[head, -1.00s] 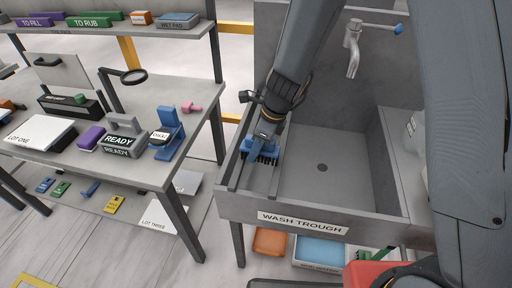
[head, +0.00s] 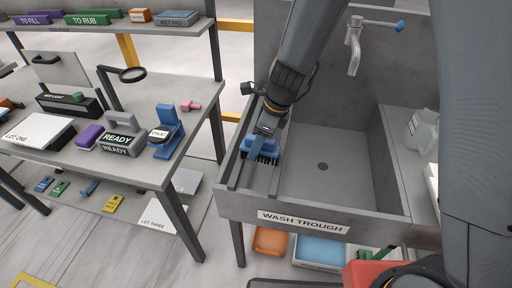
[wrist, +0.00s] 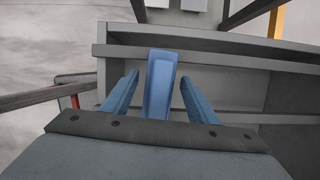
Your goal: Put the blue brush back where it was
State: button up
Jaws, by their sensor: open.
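The blue brush (head: 262,152), with dark bristles facing down, is at the left ledge of the grey wash trough (head: 232,203). My gripper (head: 257,147) is right at the brush, pointing down from above. In the wrist view, the blue brush handle (wrist: 161,82) stands between the two blue fingers of my gripper (wrist: 158,92). A gap shows on each side of the handle, so the jaws are open and apart from it. The bristles' contact with the ledge is partly hard to make out.
A tap (head: 353,45) stands at the back of the trough, whose basin is empty. To the left is a workbench (head: 190,92) with a magnifier (head: 132,75), a blue stamp-like stand (head: 168,130) and a READY block (head: 121,138). Bins (head: 320,248) lie below the trough.

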jog(key=v, duration=0.6)
jog(key=shift+w+a+b, duration=0.15)
jog(key=shift+w+b, duration=0.15)
jog(key=shift+b, duration=0.1)
jog(key=s+d+r+n+h, duration=0.1)
jog(key=s+d+n, duration=0.2)
jog(key=d+n, duration=0.3)
jog(key=s+d+r+n+h, duration=0.1)
jog(key=s+d+n, duration=0.3)
jog(key=d+n, duration=0.3)
jog(key=s+d+r+n+t+h, duration=0.1)
jog(key=s+d+n, duration=0.3)
jog(key=d+n, duration=0.3)
jog(key=shift+d+r, duration=0.2)
jog(key=shift+d, duration=0.8)
